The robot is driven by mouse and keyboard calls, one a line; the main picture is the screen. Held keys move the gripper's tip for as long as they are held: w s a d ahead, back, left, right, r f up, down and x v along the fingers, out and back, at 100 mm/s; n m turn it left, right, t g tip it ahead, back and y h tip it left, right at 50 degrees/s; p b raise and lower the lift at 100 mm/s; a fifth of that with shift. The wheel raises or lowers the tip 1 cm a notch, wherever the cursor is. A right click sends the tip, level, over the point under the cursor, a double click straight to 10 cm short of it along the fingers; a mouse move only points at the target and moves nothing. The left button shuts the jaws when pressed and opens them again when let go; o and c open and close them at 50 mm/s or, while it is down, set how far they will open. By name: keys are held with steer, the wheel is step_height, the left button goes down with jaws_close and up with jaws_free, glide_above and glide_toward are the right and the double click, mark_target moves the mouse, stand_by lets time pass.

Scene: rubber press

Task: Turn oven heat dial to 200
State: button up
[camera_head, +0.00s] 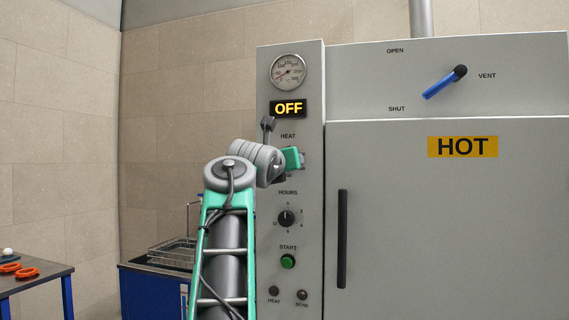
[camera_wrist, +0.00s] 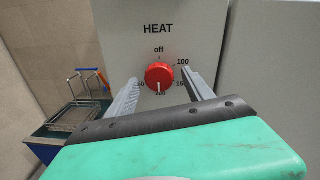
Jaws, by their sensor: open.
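The red HEAT dial (camera_wrist: 159,76) is on the grey oven panel, between my gripper's two fingers in the wrist view. Its white pointer line points straight down, toward a bottom mark that reads like 200 and is partly hidden. "off" is above the dial and 100 is at its upper right. My gripper (camera_wrist: 160,79) is open, with a finger on each side of the dial; I cannot tell whether either touches it. In the head view my gripper (camera_head: 292,158) covers the dial. The display (camera_head: 288,108) reads OFF.
A round gauge (camera_head: 288,71) is above the display. The HOURS dial (camera_head: 287,217) and green START button (camera_head: 288,261) are below. The oven door (camera_head: 450,220) has a black handle (camera_head: 342,238). A blue vent lever (camera_head: 440,84) is at upper right. A wire basket (camera_head: 172,254) stands at left.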

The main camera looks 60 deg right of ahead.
steer(key=b+v, duration=0.1)
steer(key=v, duration=0.7)
